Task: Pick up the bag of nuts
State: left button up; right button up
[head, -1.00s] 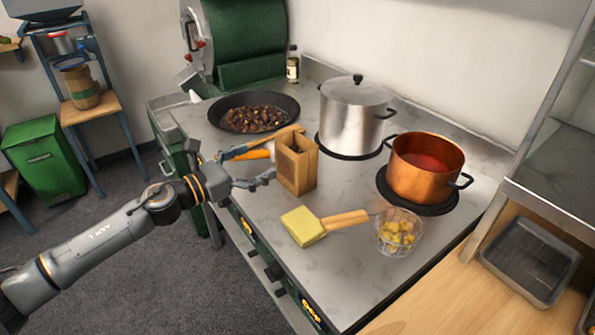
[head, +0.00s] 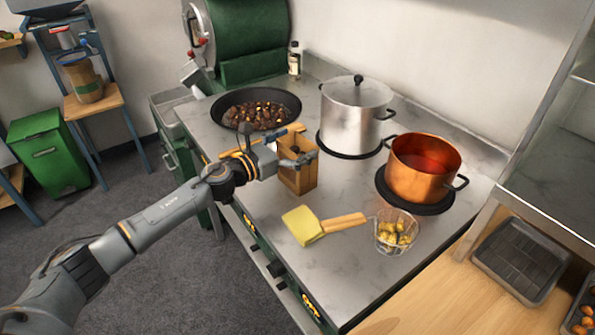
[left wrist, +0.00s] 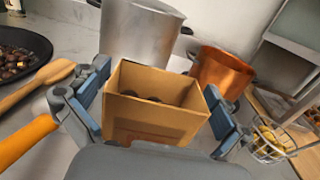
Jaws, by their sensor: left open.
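The bag of nuts (head: 297,178) is an open-topped brown paper bag standing upright on the steel counter. In the left wrist view the bag (left wrist: 150,122) shows a few dark nuts inside. My left gripper (head: 297,152) is at the upper part of the bag. Its blue-padded fingers (left wrist: 156,108) are open, one on each side of the bag. Gaps show beside the bag, more clearly on the right; I cannot tell whether the left finger touches it. My right gripper is not in view.
A pan of chestnuts (head: 223,113), a lidded steel pot (head: 350,120) and a copper pot (head: 415,180) stand behind and beside the bag. A wooden-handled yellow brush-like tool (head: 303,226) and a wire basket (head: 392,238) lie in front. An orange handle (left wrist: 25,142) is close on the left.

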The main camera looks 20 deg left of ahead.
pick_arm(q)
jog(key=c, duration=1.5)
jog(key=shift+r, duration=0.1)
